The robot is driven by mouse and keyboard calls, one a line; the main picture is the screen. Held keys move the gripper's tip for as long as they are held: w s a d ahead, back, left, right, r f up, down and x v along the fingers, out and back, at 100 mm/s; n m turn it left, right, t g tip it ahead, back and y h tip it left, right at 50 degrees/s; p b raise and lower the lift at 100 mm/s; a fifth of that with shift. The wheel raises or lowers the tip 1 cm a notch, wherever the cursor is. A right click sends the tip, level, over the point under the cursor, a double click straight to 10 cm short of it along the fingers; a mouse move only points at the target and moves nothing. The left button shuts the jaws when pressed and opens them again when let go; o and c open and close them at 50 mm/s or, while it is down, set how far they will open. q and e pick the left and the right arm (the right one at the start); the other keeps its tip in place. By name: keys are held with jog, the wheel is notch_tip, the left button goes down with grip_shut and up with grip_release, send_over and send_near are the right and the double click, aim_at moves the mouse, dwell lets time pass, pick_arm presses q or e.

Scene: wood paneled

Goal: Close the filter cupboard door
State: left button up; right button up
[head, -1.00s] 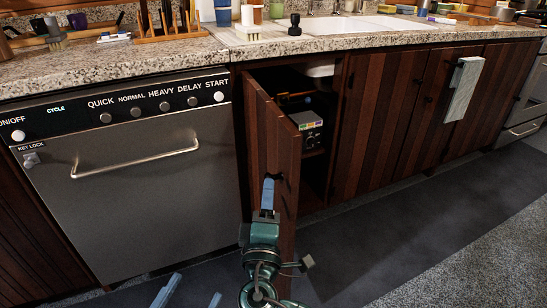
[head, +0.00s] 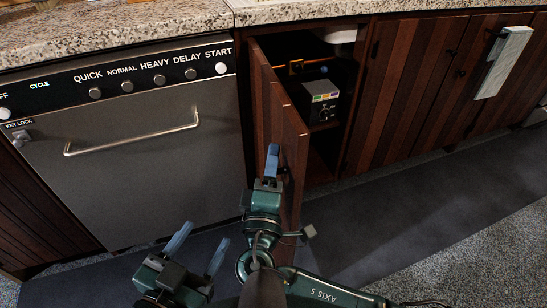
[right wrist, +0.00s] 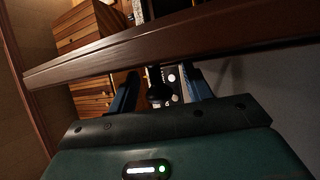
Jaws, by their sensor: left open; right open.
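The filter cupboard door (head: 283,135) is a reddish-brown wood-plank door standing open, swung out toward me beside the dishwasher. Its edge crosses the right wrist view (right wrist: 170,42). My right gripper (head: 275,165) is at the door's free edge. In the right wrist view, its open blue fingers (right wrist: 162,92) stand on either side of a dark knob (right wrist: 157,88) on the door. Whether they touch it I cannot tell. My left gripper (head: 198,250) is open and empty, low in front of the dishwasher. Inside the dark cupboard (head: 345,75) sits a small grey box with coloured labels (head: 320,102).
A steel dishwasher (head: 130,180) with a bar handle is left of the open door. Closed wood cupboard doors (head: 405,95) and a hanging towel (head: 503,62) are to the right. A granite counter (head: 110,25) runs above. The dark floor mat (head: 420,190) is clear at right.

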grip_shut()
dwell(0.5)
